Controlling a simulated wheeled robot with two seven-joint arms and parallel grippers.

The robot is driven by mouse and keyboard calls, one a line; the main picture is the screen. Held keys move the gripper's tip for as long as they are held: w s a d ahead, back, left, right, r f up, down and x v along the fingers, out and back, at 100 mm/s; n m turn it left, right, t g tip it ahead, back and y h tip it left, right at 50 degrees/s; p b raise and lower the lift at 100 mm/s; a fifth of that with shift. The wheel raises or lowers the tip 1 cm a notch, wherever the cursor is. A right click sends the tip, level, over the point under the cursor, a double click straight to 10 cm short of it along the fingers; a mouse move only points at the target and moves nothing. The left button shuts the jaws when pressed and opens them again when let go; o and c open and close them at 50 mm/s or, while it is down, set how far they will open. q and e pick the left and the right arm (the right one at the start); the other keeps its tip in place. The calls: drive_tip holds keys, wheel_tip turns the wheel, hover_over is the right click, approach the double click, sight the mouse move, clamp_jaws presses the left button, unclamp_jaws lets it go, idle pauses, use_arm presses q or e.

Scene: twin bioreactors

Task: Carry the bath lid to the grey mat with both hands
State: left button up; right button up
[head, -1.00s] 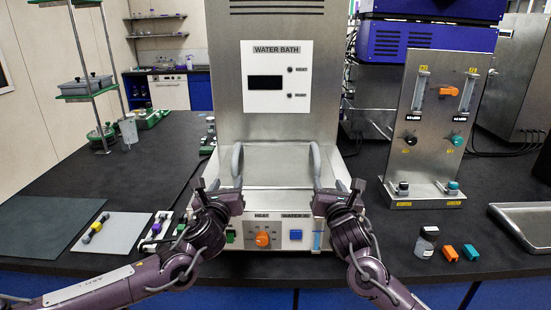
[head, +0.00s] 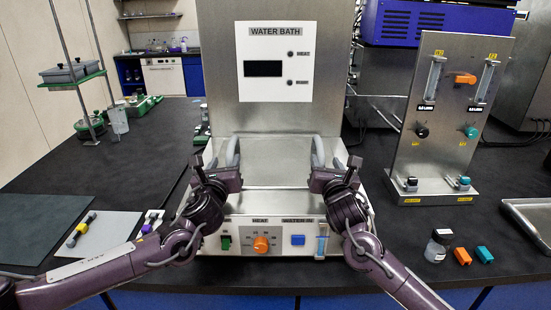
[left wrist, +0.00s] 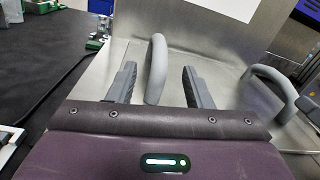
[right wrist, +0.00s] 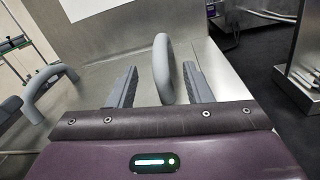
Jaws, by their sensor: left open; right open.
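The bath lid (head: 275,174) is a bare steel cover on the water bath with two upright grey loop handles. My left gripper (head: 217,167) is open at its left handle (head: 234,153). In the left wrist view this handle (left wrist: 157,68) stands between the spread fingers. My right gripper (head: 335,168) is open at the right handle (head: 318,153), which also stands between the fingers in the right wrist view (right wrist: 163,68). Neither gripper is closed on a handle. A dark grey mat (head: 40,225) lies flat and empty on the bench at the far left.
A lighter grey pad (head: 105,232) with a yellow-and-dark piece lies right of the dark mat. The steel water bath panel (head: 275,115) rises behind the lid. A flowmeter stand (head: 437,125), a small jar (head: 438,246) and coloured blocks are at right.

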sight(229, 154)
use_arm(q)
drive_tip(key=w, duration=0.7)
drive_tip(key=shift+w+d+f, duration=0.1)
drive_tip(key=shift+w+d, duration=0.1)
drive_tip(key=shift+w, duration=0.1)
use_arm(e)
drive_tip(key=w, duration=0.7)
drive_tip(key=shift+w+a+f, duration=0.1)
drive_tip(key=shift+w+a, duration=0.1)
drive_tip(key=shift+w, duration=0.1)
use_arm(q)
clamp_jaws()
use_arm(e)
clamp_jaws()
